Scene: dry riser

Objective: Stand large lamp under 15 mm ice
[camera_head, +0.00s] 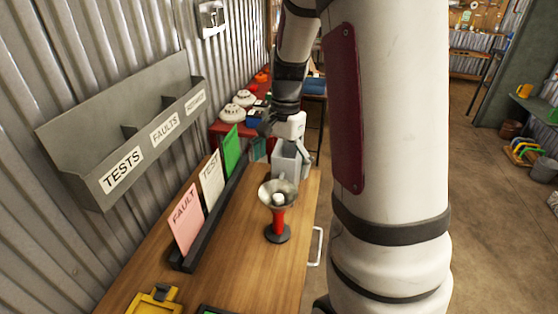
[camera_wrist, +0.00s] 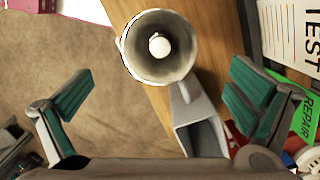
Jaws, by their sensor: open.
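A lamp with a flared grey cup, a pale round bulb inside, a red stem and a black foot (camera_head: 278,214) stands upright on the wooden bench. The wrist view looks down into what seems to be the same lamp's cup (camera_wrist: 183,62). My gripper (camera_wrist: 160,88) is open, its two teal-padded fingers wide apart with nothing between them. In the head view it hangs beyond the lamp, near a grey open-topped box, partly hidden by my arm. I cannot make out any 15 mm ice marking.
The grey box (camera_head: 287,160) stands behind the lamp. A black rack (camera_head: 187,263) with FAULT, TEST and green cards runs along the left. A wall tray (camera_head: 95,120) hangs above. Several white discs (camera_head: 236,112) lie farther back. A yellow object (camera_head: 153,300) is at the near edge.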

